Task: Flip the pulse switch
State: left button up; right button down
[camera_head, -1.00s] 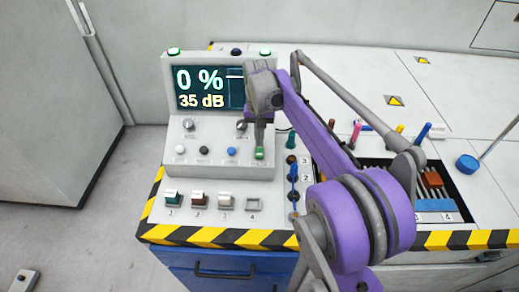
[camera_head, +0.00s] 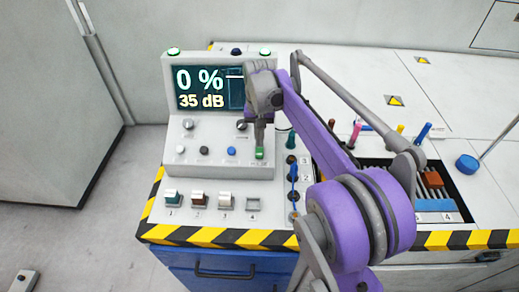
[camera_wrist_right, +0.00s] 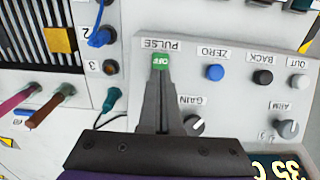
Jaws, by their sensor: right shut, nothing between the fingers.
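The pulse switch (camera_head: 259,153) is a small green rocker at the lower right of the grey console's (camera_head: 215,165) sloped panel. In the right wrist view the green switch (camera_wrist_right: 161,61) reads OFF beneath the PULSE label, upside down there. My right gripper (camera_head: 260,142) points down at the switch from above. Its fingers are shut with nothing between them, and the tips (camera_wrist_right: 160,72) are at the edge of the switch. I cannot tell whether they touch it. My left gripper is in neither view.
The console screen (camera_head: 210,88) shows 0 % and 35 dB. Black, blue and white buttons and grey knobs sit beside the switch. Numbered sockets with a blue cable (camera_head: 293,180) lie to its right. Several small blocks stand in front, by a striped bench edge (camera_head: 220,236).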

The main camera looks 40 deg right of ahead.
aim_at(259, 153)
jog(key=shift+f+b, duration=0.8)
jog(key=shift+f, duration=0.7)
dwell(0.6)
notch_tip(259, 153, up, 7)
jog(key=p, duration=0.5)
dwell(0.4)
dwell(0.3)
jog(key=s+a+f+n+t+p, duration=0.2)
jog(key=s+a+n, duration=0.2)
jog(key=s+a, duration=0.5)
jog(key=s+a+f+n+t+p, duration=0.2)
jog(key=s+a+n+t+p, duration=0.1)
jog(key=s+a, duration=0.7)
jog(key=shift+s+n, duration=0.15)
jog(key=shift+n, duration=0.35)
